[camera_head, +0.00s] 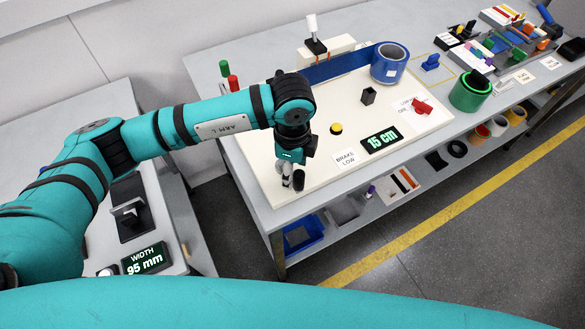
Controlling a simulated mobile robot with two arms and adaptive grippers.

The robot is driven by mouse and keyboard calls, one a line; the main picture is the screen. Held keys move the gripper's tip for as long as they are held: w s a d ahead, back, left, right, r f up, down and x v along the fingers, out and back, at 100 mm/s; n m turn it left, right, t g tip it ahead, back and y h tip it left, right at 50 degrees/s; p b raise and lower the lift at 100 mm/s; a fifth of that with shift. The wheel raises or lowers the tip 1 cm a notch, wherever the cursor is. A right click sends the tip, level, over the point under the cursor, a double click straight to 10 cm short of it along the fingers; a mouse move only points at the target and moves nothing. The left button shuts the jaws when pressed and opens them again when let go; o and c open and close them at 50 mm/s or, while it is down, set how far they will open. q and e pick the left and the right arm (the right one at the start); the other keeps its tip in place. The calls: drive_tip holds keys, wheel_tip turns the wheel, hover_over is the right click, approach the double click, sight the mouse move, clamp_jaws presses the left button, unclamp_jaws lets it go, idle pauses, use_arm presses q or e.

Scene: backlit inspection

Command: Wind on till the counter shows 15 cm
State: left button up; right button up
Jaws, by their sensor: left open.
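The counter (382,140) is a dark display with green figures reading 15 cm, on the white panel (350,90) of the bench. A blue roll (390,64) stands at the panel's back right, with a blue strip (335,68) stretching left from it. A label (346,159) reads "BRAKE LOW". My left gripper (292,184) is open, pointing down at the panel's front left, apart from the button. My right gripper is out of view.
A green roll (470,91) stands right of the panel, with several coloured parts beyond. Red and green handles (228,75) stand at the back left. A second display (144,259) reads WIDTH 95 mm on the left bench. A lower shelf holds a blue bin (302,236).

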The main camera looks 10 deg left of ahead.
use_arm(q)
wheel_tip(320, 180, up, 5)
drive_tip(key=p, duration=0.2)
drive_tip(key=shift+r+p, duration=0.15)
drive_tip(key=shift+p, duration=0.25)
